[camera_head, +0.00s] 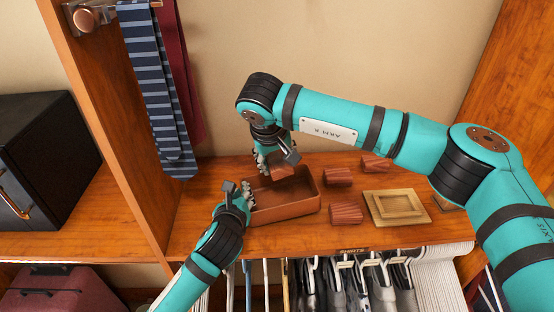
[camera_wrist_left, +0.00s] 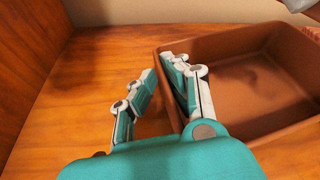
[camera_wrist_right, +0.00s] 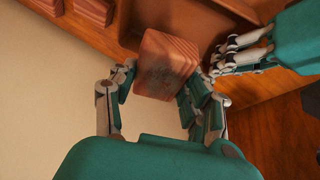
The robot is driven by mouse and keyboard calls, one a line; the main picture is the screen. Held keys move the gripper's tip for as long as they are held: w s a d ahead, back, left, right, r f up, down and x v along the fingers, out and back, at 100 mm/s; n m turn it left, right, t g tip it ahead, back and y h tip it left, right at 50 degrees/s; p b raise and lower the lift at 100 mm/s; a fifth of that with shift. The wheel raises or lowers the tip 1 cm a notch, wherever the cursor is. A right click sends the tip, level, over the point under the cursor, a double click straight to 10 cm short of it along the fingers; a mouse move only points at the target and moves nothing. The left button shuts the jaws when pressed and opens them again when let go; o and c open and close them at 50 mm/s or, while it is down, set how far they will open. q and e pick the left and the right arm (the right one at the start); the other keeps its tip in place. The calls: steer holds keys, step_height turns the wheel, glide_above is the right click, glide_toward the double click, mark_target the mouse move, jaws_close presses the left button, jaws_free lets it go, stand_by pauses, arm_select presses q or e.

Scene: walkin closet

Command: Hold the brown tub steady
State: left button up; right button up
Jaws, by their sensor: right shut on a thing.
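The brown tub (camera_head: 288,211) stands on the wooden shelf and looks empty inside; its near corner also shows in the left wrist view (camera_wrist_left: 250,125). My left gripper (camera_head: 242,193) is at the tub's left wall. In the left wrist view its fingers (camera_wrist_left: 160,72) are apart, one outside the wall and the other at the rim. My right gripper (camera_head: 276,160) is shut on a reddish-brown ribbed block (camera_wrist_right: 166,64) over the tub's back left part. That block (camera_head: 283,172) partly hides the tub's back rim.
Three similar ribbed blocks lie right of the tub: middle (camera_head: 338,177), front (camera_head: 346,213) and back (camera_head: 375,165). Stacked wooden frames (camera_head: 397,206) lie farther right. Ties (camera_head: 160,90) hang at the left. Clothes (camera_head: 350,285) hang below the shelf. A wooden upright (camera_head: 110,110) bounds the left.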

arm_select(q)
steer(key=o, duration=0.4)
